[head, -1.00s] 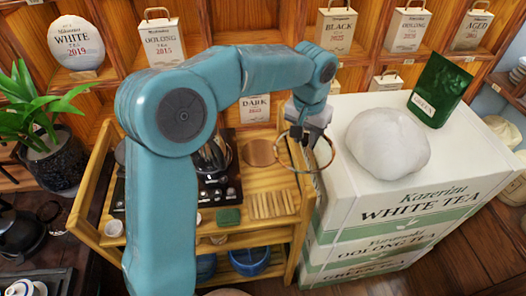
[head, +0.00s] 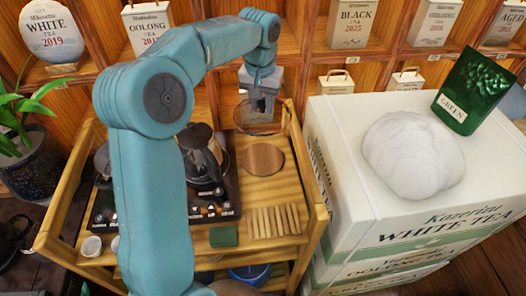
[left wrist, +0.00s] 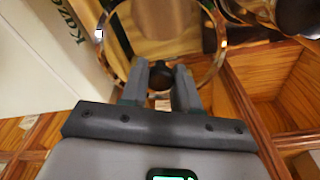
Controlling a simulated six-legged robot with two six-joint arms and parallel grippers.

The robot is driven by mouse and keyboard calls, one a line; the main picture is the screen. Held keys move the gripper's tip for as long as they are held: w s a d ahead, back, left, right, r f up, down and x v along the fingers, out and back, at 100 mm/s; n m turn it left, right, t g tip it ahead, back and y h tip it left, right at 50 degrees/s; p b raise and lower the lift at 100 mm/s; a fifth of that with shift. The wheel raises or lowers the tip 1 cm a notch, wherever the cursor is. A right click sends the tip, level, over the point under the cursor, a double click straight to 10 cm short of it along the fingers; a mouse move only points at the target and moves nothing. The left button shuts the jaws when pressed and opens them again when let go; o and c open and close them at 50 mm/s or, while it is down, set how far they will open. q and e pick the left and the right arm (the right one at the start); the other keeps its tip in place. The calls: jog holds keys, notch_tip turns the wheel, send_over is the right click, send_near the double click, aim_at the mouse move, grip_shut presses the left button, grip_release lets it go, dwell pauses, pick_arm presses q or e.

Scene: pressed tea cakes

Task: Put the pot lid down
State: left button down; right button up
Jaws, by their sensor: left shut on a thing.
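The pot lid is a round, see-through disc with a thin metal rim (head: 256,132). It hangs over the back right part of the wooden cart (head: 310,225). My left gripper (head: 260,106) is shut on the lid's dark knob. In the left wrist view the rim (left wrist: 222,40) circles the fingers (left wrist: 160,85), with the dark knob (left wrist: 160,73) between them. A dark pot (head: 205,160) stands on a black cooker (head: 215,205) to the left of the lid. My right gripper is not in view.
A slatted wooden rest (head: 273,222) and a green block (head: 224,237) are nearer. Stacked tea boxes (head: 345,200) carrying a white bundle (head: 412,155) rise at the right. Shelves stand behind.

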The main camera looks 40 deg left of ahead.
aim_at(261, 117)
pick_arm(q)
notch_tip(261, 117, down, 17)
jog(key=shift+s+d+f, duration=0.1)
jog(key=shift+s+f, duration=0.05)
jog(key=shift+f, duration=0.05)
jog(key=shift+f+b, duration=0.25)
jog(key=shift+b, duration=0.1)
jog(key=c, duration=0.8)
grip_release()
jog(key=r, duration=0.8)
jog(key=s+r, duration=0.1)
jog(key=r, duration=0.3)
jog(key=shift+d, duration=0.3)
jog(key=shift+s+r, duration=0.1)
jog(key=shift+r, duration=0.15)
jog(key=shift+d+f, duration=0.1)
